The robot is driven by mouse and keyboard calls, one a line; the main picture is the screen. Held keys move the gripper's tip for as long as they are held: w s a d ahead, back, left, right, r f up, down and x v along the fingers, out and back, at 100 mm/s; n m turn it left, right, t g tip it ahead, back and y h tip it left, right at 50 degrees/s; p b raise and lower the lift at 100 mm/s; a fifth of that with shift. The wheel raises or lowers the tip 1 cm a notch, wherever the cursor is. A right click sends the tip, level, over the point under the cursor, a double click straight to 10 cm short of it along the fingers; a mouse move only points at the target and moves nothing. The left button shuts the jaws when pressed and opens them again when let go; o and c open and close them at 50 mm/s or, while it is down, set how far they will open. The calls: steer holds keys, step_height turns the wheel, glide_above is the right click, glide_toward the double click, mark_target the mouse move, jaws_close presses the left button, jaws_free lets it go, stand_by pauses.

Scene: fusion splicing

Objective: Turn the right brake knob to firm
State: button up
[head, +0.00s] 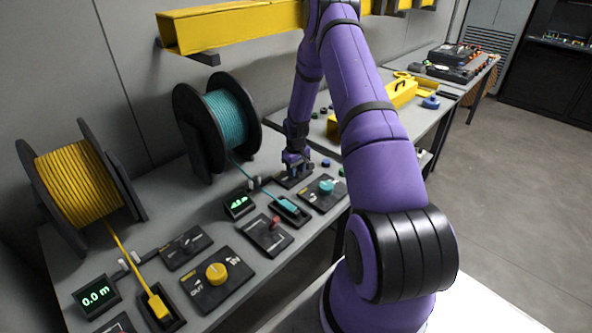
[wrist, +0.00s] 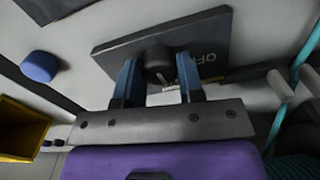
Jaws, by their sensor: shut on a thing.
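The right brake knob (wrist: 158,57) is a small black knob on a dark plate (wrist: 118,47) in the wrist view. Part of a label reading "OF" shows on the plate to the right of the knob. My gripper (wrist: 159,76) has its two blue fingers on either side of the knob and is shut on it. A short pale mark shows at the knob's lower edge. In the head view my gripper (head: 296,161) is lowered onto the dark plate (head: 293,179) behind the teal knob; the brake knob itself is hidden there.
A teal spool (head: 226,118) stands left of my gripper, and a yellow spool (head: 75,188) stands further left. A teal knob (head: 326,186), a red lever (head: 275,223) and a yellow knob (head: 216,273) sit on nearby panels. A blue knob (wrist: 40,66) lies left in the wrist view.

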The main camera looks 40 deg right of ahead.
steer(key=m, duration=0.6)
steer(key=shift+m, duration=0.3)
steer(key=m, duration=0.6)
steer(key=shift+m, duration=0.3)
steer(key=o, duration=0.9)
steer(key=shift+o, duration=0.2)
step_height(320, 180, up, 11)
steer(key=shift+f, duration=0.1)
stand_by(0.3)
